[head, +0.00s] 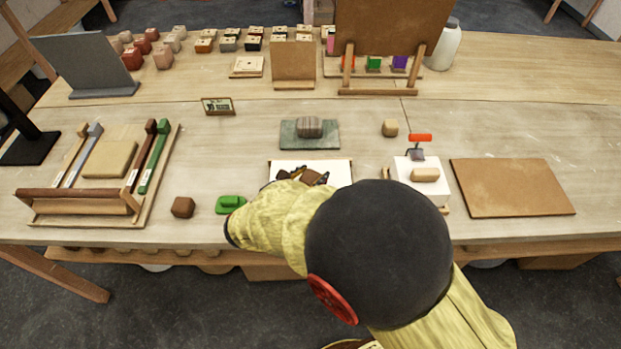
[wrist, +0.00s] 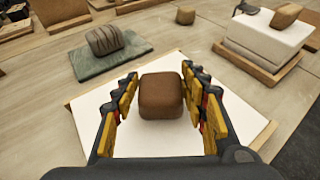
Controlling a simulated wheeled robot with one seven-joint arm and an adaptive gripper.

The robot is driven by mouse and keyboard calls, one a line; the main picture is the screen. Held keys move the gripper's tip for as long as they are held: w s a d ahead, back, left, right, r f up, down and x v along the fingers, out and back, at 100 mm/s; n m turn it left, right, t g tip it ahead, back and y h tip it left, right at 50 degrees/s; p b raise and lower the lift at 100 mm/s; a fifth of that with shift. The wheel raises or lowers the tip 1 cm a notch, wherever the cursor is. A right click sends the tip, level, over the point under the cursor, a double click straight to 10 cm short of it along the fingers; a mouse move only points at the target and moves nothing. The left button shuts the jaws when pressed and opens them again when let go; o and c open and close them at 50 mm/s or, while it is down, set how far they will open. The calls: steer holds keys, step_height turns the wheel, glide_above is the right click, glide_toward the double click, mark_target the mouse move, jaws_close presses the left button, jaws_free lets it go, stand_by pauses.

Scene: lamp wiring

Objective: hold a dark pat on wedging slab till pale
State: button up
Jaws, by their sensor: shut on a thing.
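A brown, rounded pat (wrist: 160,96) rests on the white wedging slab (wrist: 238,122) in the wrist view. It looks a medium-dark brown all over. My gripper (wrist: 161,88) has a finger on each side of it and is shut on it, low over the slab. In the head view the slab (head: 338,170) shows at the middle front of the table, with my gripper (head: 304,176) over it.
A striped grey block (head: 309,127) sits on a green slate (head: 290,138) behind the slab. A tan cube (head: 390,128) stands to its right. A white block (head: 405,178) bears a tan piece.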

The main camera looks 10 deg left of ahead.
steer(key=shift+f+b, duration=0.55)
steer(key=shift+f, duration=0.5)
stand_by(7.0)
